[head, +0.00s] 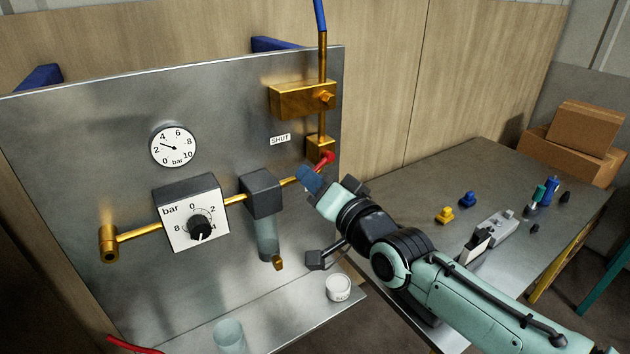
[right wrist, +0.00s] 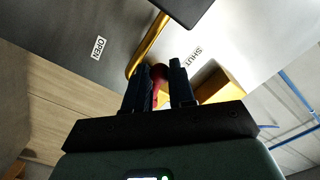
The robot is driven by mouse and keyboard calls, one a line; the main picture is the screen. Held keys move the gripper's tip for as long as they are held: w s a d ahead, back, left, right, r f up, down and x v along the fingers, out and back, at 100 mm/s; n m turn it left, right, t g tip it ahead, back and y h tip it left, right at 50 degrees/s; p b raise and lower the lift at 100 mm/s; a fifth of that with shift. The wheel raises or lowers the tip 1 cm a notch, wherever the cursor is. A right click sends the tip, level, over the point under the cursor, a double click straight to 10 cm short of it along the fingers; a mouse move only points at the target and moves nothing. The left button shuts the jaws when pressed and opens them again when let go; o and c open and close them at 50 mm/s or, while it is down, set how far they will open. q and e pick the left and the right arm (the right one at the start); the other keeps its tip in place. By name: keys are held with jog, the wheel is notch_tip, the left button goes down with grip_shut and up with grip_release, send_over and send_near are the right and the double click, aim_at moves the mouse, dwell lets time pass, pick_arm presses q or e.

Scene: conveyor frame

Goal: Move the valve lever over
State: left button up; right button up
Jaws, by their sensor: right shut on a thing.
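The red valve lever (head: 325,160) sticks out by the brass valve body (head: 320,146) at the right end of the brass pipe on the panel. My right gripper (head: 314,180) is at the lever and covers part of it. In the right wrist view the red lever (right wrist: 160,73) lies between the two dark fingers of my right gripper (right wrist: 163,76), which is shut on it. A SHUT label (head: 280,139) is up and left of the lever. An OPEN label (right wrist: 98,47) shows in the right wrist view. My left gripper is not in view.
The metal panel (head: 85,190) carries a round gauge (head: 174,146), a regulator with a dial (head: 192,212) and a filter bowl (head: 267,238). A white jar (head: 339,288) stands on the ledge below. The bench (head: 450,175) holds several small parts at right.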

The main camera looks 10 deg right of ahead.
jog(key=shift+o, duration=0.3)
jog(key=shift+s+a+r+p, duration=0.15)
jog(key=shift+a+r+p, duration=0.05)
jog(key=shift+r+p, duration=0.7)
jog(key=o, duration=0.9)
jog(key=shift+f, duration=0.1)
